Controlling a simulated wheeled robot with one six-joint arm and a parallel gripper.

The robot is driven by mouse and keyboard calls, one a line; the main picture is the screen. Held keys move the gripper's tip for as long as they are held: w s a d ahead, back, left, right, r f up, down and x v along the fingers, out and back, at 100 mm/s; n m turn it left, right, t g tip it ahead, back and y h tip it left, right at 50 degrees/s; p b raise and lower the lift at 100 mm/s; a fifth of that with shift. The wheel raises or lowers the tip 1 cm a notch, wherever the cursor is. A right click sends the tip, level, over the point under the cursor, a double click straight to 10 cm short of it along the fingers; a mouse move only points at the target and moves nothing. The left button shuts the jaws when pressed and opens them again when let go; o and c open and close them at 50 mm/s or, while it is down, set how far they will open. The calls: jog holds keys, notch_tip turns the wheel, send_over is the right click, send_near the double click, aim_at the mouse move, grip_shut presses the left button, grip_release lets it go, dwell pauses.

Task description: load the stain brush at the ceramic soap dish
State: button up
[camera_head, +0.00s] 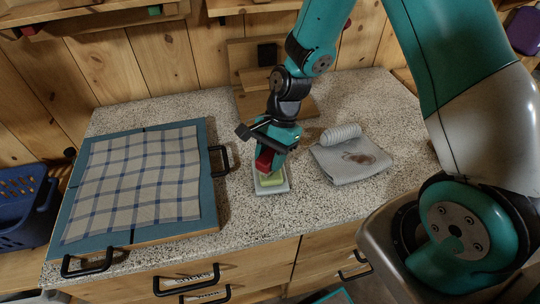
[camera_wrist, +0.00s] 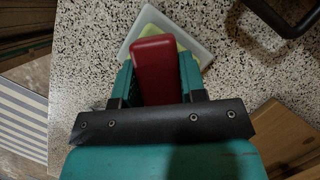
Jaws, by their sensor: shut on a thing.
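My gripper (camera_wrist: 156,85) is shut on the red stain brush (camera_wrist: 155,62), which also shows as a dark red block in the head view (camera_head: 264,160). The ceramic soap dish (camera_head: 284,187) is a pale, shallow dish on the speckled counter, directly below my gripper. A yellow-green soap bar (camera_head: 272,180) lies in it. In the wrist view the dish (camera_wrist: 138,24) shows behind the brush, which covers much of it and the soap. The brush's lower end is over the soap; I cannot tell if they touch.
A grey cloth with a dark stain (camera_head: 355,162) and a rolled end lies right of the dish. A blue board with a checked cloth (camera_head: 140,180) and black handles covers the counter's left. A wooden stand (camera_head: 248,103) is behind my gripper. Speckled counter (camera_head: 310,205) is clear in front.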

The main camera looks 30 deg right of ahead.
aim_at(265, 159)
jog(key=shift+f, duration=0.6)
dwell(1.6)
jog(key=shift+r, duration=0.1)
notch_tip(265, 159, up, 7)
jog(key=p, duration=0.6)
dwell(0.7)
